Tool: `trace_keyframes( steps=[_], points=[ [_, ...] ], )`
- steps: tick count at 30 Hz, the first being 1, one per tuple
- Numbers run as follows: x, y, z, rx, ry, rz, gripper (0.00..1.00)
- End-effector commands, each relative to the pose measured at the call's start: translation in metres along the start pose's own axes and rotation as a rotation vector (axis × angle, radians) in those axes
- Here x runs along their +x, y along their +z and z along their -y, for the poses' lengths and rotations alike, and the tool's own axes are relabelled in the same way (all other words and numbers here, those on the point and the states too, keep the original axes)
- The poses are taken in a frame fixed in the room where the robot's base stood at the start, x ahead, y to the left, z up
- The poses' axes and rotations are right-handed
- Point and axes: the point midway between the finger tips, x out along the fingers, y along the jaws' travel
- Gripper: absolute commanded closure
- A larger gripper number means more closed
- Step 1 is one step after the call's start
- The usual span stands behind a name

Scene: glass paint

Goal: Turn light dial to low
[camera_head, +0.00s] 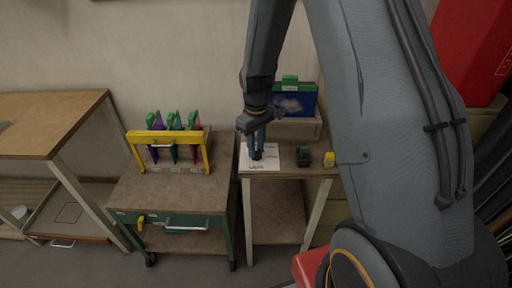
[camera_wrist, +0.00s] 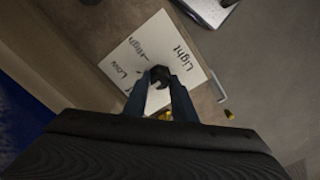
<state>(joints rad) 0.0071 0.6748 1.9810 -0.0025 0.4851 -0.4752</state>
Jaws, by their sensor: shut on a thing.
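The light dial (camera_wrist: 159,75) is a small black knob on a white card (camera_wrist: 190,74) marked "Light", "High" and "Low". The card (camera_head: 246,162) also shows in the head view, flat on a small table. My gripper (camera_wrist: 161,84) reaches down from above, with its two blue-grey fingers closed on either side of the knob. In the head view my gripper (camera_head: 257,150) stands over the card. The fingers partly cover the knob, and I cannot tell where its pointer is set.
A dark green-and-black object (camera_head: 302,156) and a yellow one (camera_head: 328,159) stand right of the card. A blue panel (camera_head: 291,103) is behind. At left is a cart (camera_head: 175,193) with a yellow rack (camera_head: 148,134) holding several coloured pieces. A wooden table (camera_head: 45,120) stands farther left.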

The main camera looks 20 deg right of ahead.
Motion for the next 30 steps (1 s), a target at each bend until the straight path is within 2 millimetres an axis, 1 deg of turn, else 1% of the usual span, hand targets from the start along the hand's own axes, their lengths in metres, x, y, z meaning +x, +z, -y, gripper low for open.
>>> trace_keyframes(
  steps=[5,11,30],
  points=[
    [-0.0002,0.0000,-0.0004,0.015,0.000,0.000,0.98],
    [-0.0002,-0.0003,-0.0004,0.088,-0.001,0.000,0.98],
    [-0.0003,-0.0009,-0.0003,0.589,-0.001,-0.001,0.98]
  ],
)
